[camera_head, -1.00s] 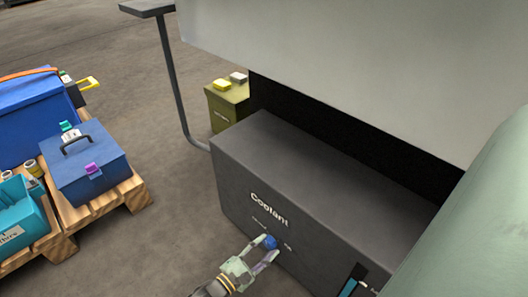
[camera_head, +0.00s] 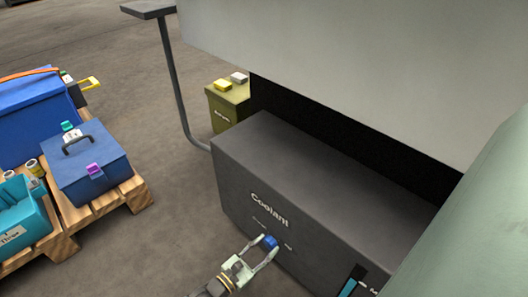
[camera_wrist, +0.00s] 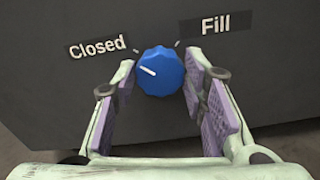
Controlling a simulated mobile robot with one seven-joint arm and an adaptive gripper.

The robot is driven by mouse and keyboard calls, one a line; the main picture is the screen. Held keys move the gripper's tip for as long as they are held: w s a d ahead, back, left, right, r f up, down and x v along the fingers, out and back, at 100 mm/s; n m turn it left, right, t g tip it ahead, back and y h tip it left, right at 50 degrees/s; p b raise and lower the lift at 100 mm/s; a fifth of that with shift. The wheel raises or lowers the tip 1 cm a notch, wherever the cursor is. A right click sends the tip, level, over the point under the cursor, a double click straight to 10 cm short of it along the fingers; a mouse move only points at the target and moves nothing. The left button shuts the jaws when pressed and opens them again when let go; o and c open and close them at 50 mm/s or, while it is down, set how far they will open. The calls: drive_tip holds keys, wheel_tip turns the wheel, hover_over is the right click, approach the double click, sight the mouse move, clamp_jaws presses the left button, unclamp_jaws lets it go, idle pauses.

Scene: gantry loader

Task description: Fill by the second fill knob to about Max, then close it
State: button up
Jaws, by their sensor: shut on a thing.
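The blue fill knob (camera_wrist: 160,74) sits on the front of the dark grey coolant tank (camera_head: 235,195). It lies between a "Closed" label (camera_wrist: 97,46) on the left and a "Fill" label (camera_wrist: 216,25) on the right. Its white pointer faces left, on the Closed side. My gripper (camera_wrist: 159,80) is shut on the knob, one finger at each side; it also shows in the head view (camera_head: 266,252). The level gauge (camera_head: 350,285) at the lower right of the tank shows cyan fluid beside a partly hidden label; its lower part is cut off.
A large grey machine body (camera_head: 350,60) overhangs the tank. An olive bin (camera_head: 228,105) stands behind it. At the left, a wooden pallet (camera_head: 138,190) carries a blue toolbox (camera_head: 95,170) and a teal crate (camera_head: 20,215). Floor between pallet and tank is clear.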

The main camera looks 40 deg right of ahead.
idle(0.3)
drive_tip(key=o, duration=1.2)
drive_tip(key=shift+c, duration=0.2)
drive_tip(key=shift+a, duration=0.15)
drive_tip(key=a, duration=1.1)
drive_tip(key=shift+s+a, duration=0.35)
drive_tip(key=shift+s, duration=0.1)
